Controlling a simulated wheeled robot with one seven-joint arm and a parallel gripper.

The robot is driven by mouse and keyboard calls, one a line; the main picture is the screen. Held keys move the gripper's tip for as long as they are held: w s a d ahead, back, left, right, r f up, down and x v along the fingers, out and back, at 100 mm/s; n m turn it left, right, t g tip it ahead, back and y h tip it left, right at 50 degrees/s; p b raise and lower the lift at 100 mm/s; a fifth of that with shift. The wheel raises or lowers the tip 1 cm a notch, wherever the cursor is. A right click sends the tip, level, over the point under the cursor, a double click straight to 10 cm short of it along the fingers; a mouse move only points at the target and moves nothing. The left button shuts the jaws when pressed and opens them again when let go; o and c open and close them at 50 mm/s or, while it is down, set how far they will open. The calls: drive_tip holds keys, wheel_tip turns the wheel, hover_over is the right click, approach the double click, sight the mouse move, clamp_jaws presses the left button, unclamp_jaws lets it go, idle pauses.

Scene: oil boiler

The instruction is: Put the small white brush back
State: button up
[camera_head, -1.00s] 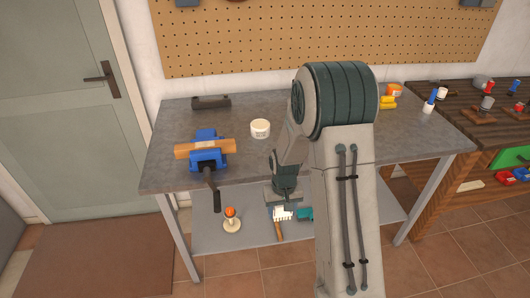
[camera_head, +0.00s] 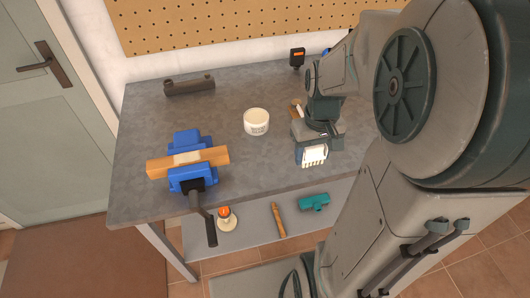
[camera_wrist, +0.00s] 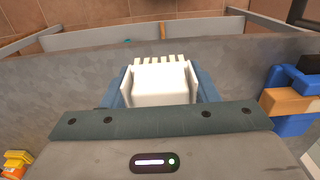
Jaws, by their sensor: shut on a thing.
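My gripper (camera_head: 312,146) is shut on the small white brush (camera_head: 314,156), over the front part of the workbench top. In the wrist view the brush (camera_wrist: 160,88) is a white block between the two blue-grey fingers, with a row of pale bristle tufts pointing away from the palm. Whether the brush touches the bench or hangs above it I cannot tell. A white tub (camera_head: 256,123) stands upright on the bench, left of my gripper and apart from it.
A blue vise (camera_head: 192,178) with a wooden block (camera_head: 160,167) is at the bench's front left. A dark grey tool (camera_head: 190,86) lies at the back left. The lower shelf (camera_head: 250,238) holds an orange-topped item (camera_head: 224,217), a wooden handle (camera_head: 278,220) and a teal item (camera_head: 314,202).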

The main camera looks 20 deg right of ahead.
drive_tip(key=p, duration=0.2)
hover_over(270, 169)
wheel_tip(270, 169, down, 7)
drive_tip(key=shift+s+r, duration=0.1)
drive_tip(key=shift+r, duration=0.05)
drive_tip(key=shift+f+p, duration=0.55)
drive_tip(key=shift+f, duration=1.45)
drive_tip(key=shift+f+b, duration=0.3)
drive_tip(key=o, duration=0.9)
drive_tip(key=shift+r, duration=0.1)
drive_tip(key=shift+r, duration=0.1)
